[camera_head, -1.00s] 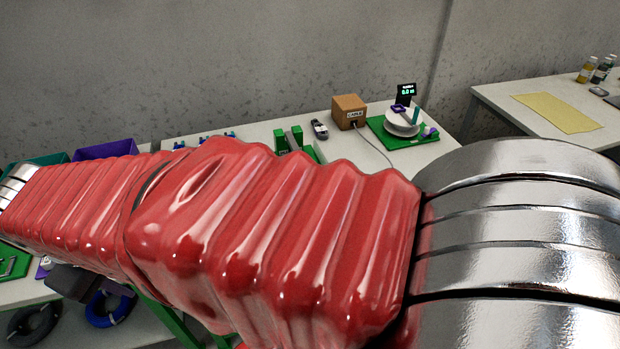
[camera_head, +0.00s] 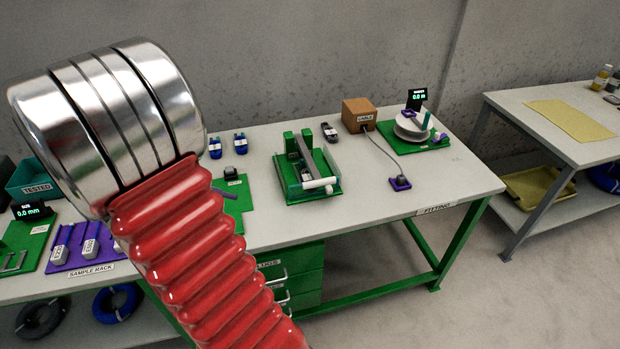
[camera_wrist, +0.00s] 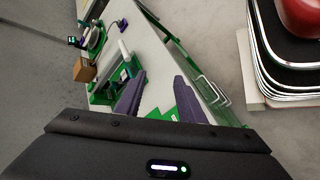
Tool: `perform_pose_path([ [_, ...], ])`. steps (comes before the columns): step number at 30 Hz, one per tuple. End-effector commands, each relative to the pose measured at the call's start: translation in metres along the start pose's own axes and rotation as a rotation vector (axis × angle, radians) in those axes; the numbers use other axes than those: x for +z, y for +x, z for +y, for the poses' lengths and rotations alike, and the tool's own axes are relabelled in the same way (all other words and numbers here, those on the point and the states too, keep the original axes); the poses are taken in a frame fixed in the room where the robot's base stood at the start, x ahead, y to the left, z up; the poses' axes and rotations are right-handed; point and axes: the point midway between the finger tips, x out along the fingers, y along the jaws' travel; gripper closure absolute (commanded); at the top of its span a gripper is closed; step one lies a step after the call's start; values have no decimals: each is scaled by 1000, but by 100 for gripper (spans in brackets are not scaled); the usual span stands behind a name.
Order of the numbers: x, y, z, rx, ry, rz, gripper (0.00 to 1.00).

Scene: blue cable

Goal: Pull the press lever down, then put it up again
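The press (camera_head: 307,171) stands on a green base in the middle of the bench in the head view. Its grey lever slopes towards the front, and its white handle (camera_head: 320,184) is low near the base's front edge. In the wrist view the press (camera_wrist: 104,87) is left of the fingers, partly hidden by one of them. My gripper (camera_wrist: 158,90) shows two purple fingers spread apart with nothing between them. It is apart from the press handle.
A brown cable box (camera_head: 360,114) and a green spool stand (camera_head: 412,135) are behind and right of the press. A purple-ended cable (camera_head: 400,183) lies right of it. A sample rack (camera_head: 82,245) stands at left. The bench's front right is clear.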

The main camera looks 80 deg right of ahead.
Motion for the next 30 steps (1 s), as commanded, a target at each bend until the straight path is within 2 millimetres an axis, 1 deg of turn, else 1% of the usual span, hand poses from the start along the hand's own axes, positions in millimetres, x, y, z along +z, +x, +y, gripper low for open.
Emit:
perform_pose_path([
  [1, -5, 11, 4, 24, -2, -37, 64],
  [12, -34, 83, 40, 221, -4, -249, 64],
  [18, -48, 125, 54, 328, -17, -348, 64],
  [24, -60, 166, 62, 431, -36, -429, 64],
  [27, -64, 180, 64, 468, -43, -452, 64],
  [30, -66, 188, 65, 490, -47, -466, 64],
])
